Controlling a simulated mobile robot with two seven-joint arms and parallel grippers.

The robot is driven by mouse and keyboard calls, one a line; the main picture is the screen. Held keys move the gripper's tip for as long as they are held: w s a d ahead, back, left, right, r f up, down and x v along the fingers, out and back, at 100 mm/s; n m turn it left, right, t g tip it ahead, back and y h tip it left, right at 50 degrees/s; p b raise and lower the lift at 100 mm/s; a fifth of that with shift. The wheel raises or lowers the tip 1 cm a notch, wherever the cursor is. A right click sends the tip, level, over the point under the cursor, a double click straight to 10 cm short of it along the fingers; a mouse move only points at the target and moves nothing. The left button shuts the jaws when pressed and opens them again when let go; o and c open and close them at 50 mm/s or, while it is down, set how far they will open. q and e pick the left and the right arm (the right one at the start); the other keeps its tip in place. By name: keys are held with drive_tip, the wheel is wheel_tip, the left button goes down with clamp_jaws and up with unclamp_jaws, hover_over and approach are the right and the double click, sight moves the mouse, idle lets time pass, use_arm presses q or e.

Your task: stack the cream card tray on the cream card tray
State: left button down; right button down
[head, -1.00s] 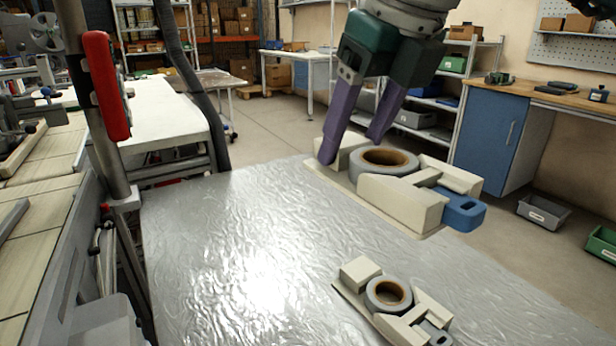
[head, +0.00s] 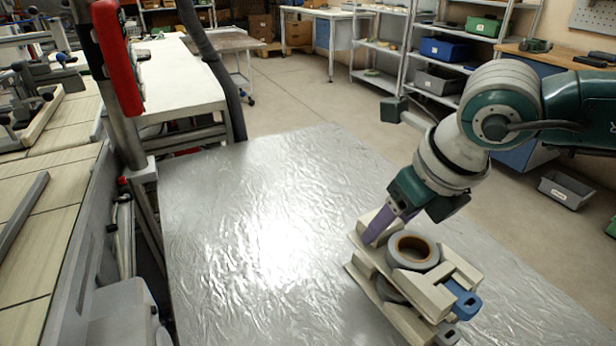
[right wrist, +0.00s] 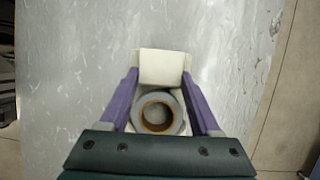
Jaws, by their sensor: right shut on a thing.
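The upper cream card tray (head: 422,292) carries a grey tape reel (head: 413,250) and a blue piece (head: 464,300) at its right end. My right gripper (head: 378,228) is shut on the cream block at its far left end. In the right wrist view my right gripper (right wrist: 160,78) has its purple fingers on both sides of that cream block (right wrist: 161,66), with the reel (right wrist: 158,112) between them. The lower cream card tray (head: 400,322) lies on the table directly under the upper one, mostly hidden. I cannot tell whether the two trays touch. My left gripper is out of view.
The shiny grey table (head: 250,250) is bare to the left of and behind the trays. A red-marked post (head: 117,70) and a dark hose stand at its left edge. A grey bin (head: 566,189) is on the floor beyond the right edge.

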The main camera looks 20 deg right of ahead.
drive_tip(key=shift+f, duration=2)
drive_tip(key=shift+b, duration=0.3)
drive_tip(key=shift+f, duration=0.15)
drive_tip(key=shift+c, duration=0.5)
unclamp_jaws()
